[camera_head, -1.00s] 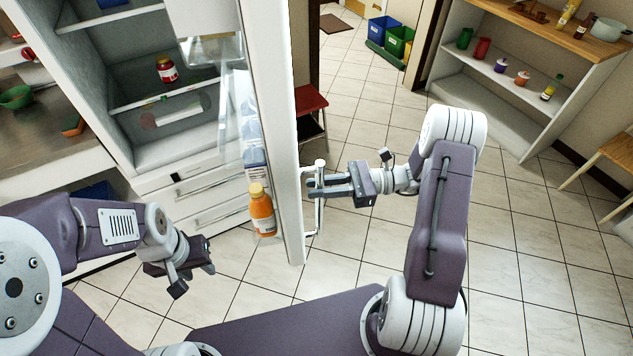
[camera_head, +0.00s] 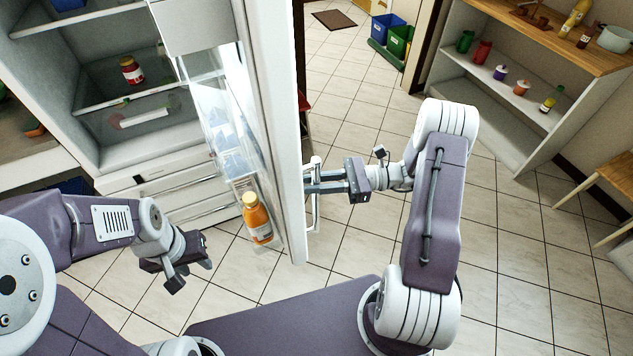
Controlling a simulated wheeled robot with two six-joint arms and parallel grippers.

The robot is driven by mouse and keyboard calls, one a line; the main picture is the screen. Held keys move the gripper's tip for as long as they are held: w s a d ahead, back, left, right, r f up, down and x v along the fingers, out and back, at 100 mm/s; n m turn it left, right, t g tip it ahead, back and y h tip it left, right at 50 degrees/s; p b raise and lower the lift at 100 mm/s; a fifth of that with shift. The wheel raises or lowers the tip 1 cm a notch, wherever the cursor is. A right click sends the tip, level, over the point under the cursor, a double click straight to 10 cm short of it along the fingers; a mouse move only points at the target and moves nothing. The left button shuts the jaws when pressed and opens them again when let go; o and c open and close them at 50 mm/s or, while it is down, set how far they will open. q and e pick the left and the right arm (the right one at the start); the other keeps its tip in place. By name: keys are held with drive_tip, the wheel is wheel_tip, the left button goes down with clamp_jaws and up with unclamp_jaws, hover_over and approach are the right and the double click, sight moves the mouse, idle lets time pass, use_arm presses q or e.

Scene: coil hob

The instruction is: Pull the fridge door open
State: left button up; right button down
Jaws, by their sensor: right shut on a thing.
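The white fridge door (camera_head: 275,130) stands open, seen nearly edge-on in the middle of the head view. Its upright white handle (camera_head: 315,215) is on the right side of the door. My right gripper (camera_head: 318,182) is shut on the handle, its fingers reaching in from the right. The open fridge interior (camera_head: 140,75) shows to the left, with shelves and drawers. My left gripper (camera_head: 180,265) is empty at lower left, apart from the door; its finger gap is not clear.
An orange bottle (camera_head: 256,220) stands in the door's lower rack. A red-lidded jar (camera_head: 131,70) is on a fridge shelf. A shelf unit (camera_head: 500,90) stands at right. Bins (camera_head: 398,40) are at the back. Tiled floor (camera_head: 360,110) is clear between.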

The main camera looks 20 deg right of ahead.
drive_tip(key=shift+d, duration=0.1)
idle(0.3)
drive_tip(key=c, duration=1.3)
unclamp_jaws()
drive_tip(key=s+d+b, duration=0.1)
drive_tip(key=d, duration=0.8)
drive_tip(key=shift+s+b, duration=0.3)
drive_tip(key=shift+b, duration=0.1)
